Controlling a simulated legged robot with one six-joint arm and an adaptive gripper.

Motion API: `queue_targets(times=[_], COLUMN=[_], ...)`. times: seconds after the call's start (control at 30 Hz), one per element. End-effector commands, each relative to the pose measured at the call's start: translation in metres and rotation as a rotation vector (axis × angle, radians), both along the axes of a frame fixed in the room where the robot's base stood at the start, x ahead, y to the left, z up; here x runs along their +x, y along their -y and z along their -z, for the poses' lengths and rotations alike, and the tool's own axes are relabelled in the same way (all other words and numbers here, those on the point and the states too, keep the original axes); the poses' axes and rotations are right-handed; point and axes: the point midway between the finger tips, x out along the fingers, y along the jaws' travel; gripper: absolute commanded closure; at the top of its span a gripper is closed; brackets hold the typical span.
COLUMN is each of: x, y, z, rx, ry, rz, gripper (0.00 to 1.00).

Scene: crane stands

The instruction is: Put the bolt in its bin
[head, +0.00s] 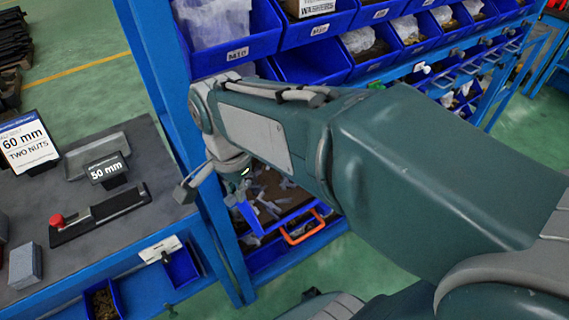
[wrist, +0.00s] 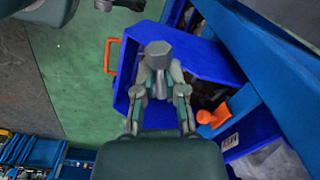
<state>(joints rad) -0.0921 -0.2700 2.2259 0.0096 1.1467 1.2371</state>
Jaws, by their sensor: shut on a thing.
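In the wrist view, my gripper (wrist: 160,88) is shut on a grey bolt (wrist: 158,49). Its hex head points away from my palm, and its shank is between the fingers. Behind the bolt in that view is an open blue bin (wrist: 207,58); I cannot tell the height between them. In the head view, my wrist is beside the blue rack post, near a low blue tray (head: 262,236) of loose grey parts. The bolt cannot be made out there. Upper blue bins carry labels M10 (head: 238,54) and M12 (head: 319,30).
An orange handle (head: 303,228) sticks out at the low tray's front. A blue rack post (head: 222,235) stands close to my wrist. A grey workbench (head: 150,150) with a 50 mm sign (head: 106,171) is at the left. An orange piece (wrist: 213,118) shows in the wrist view.

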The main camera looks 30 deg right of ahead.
Motion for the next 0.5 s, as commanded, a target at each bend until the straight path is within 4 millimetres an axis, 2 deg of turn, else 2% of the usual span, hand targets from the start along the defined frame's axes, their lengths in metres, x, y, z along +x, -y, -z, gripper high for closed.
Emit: queue_targets(times=[0.07,0.17,0.5], x=[0.001,0.007,0.040], y=[-0.002,0.009,0.088], z=[0.001,0.008,0.041], rx=[-0.003,-0.003,0.012], ry=[-0.001,-0.003,-0.003], rz=[-0.004,0.000,0.004], gripper=[1.00,1.00,1.00])
